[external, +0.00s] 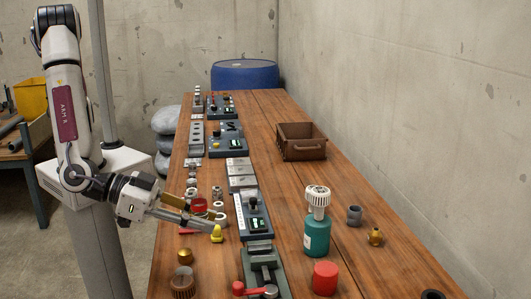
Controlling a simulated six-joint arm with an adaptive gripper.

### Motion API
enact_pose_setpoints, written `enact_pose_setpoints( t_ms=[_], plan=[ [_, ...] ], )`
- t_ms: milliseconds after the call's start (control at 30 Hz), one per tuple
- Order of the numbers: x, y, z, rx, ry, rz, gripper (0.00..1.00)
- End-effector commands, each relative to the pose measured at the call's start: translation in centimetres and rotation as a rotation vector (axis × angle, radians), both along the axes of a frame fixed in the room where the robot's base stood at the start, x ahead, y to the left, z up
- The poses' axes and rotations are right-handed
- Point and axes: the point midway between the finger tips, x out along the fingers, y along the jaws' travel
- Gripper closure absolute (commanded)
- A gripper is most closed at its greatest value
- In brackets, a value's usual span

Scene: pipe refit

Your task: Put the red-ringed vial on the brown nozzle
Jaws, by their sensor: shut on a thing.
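My gripper (203,219) reaches in low over the left edge of the wooden bench, its fingers pointing right. It is shut on a small pale vial with a red ring (199,204), which shows at the fingers and is partly hidden by them. A small yellow nozzle-like piece (217,235) stands close by the lower fingertip; I cannot tell whether they touch. A brown ribbed round piece (182,287), perhaps the brown nozzle, stands at the bench's near left, apart from my gripper. A smaller brass-brown piece (185,257) is just behind it.
A row of dark control panels (254,213) runs along the bench to the right of my gripper. Beyond are a teal bottle (317,235), a red cap (325,277), a brass fitting (375,237) and a brown crate (302,142). White rings and small fittings lie near the fingers.

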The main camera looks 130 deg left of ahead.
Motion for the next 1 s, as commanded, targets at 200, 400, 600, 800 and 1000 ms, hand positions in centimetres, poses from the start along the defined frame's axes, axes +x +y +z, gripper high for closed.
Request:
enact_pose_setpoints(
  t_ms=[200,400,600,800,1000],
  plan=[
    [2.0,-6.3,3.4,-0.004,-0.006,-0.057,0.98],
    [3.1,-9.2,5.4,-0.002,-0.001,-0.086,0.98],
    [3.6,-9.8,5.8,0.000,0.001,-0.107,0.98],
    [3.6,-9.8,5.8,-0.001,0.001,-0.113,0.98],
    [3.6,-9.7,5.7,-0.001,0.001,-0.113,0.98]
  ],
)
